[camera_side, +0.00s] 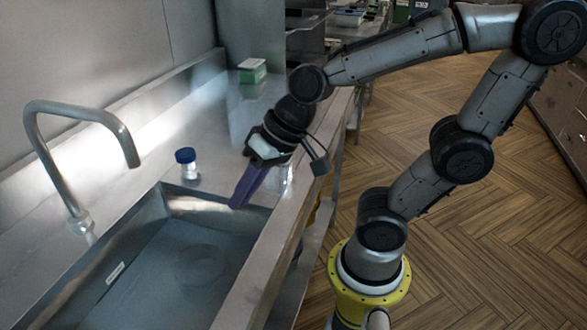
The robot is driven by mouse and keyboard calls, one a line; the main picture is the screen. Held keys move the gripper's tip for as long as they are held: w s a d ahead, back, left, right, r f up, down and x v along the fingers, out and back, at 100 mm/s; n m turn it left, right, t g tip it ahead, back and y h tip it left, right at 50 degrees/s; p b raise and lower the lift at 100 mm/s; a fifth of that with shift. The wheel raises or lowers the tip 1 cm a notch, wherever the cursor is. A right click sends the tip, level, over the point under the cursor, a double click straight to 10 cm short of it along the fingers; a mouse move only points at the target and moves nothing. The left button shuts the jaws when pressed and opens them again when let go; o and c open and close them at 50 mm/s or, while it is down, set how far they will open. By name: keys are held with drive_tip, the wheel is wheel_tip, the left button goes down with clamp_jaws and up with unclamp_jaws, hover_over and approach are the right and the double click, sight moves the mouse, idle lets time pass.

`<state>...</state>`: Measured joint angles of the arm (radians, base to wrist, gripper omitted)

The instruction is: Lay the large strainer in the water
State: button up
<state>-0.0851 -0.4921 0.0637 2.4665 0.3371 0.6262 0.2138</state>
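The sink (122,237) is a steel basin at the lower left, and its bluish floor looks covered with water (165,290). A faint round shape (203,265) shows low in the basin; I cannot tell whether it is a drain or a strainer. I cannot make out a large strainer anywhere else. My gripper (238,203) has purple fingers pointing down and left, at the sink's far right corner. The fingers overlap from this side, so their gap is hidden, and I see nothing clearly held.
A curved faucet (80,110) rises left of the sink. A blue-capped jar (187,165) stands on the counter behind it. A green and white box (252,71) sits farther back. A clear, hard-to-identify object (281,178) is right of my gripper.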

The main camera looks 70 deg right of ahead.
drive_tip(key=s+d+r+n+h, duration=0.2)
drive_tip(key=s+d+n, duration=0.2)
drive_tip(key=s+d, duration=0.2)
drive_tip(key=shift+s+d+r+h, duration=0.15)
drive_tip(key=shift+s+d+h, duration=0.05)
drive_tip(key=shift+s+h, duration=0.25)
idle(0.7)
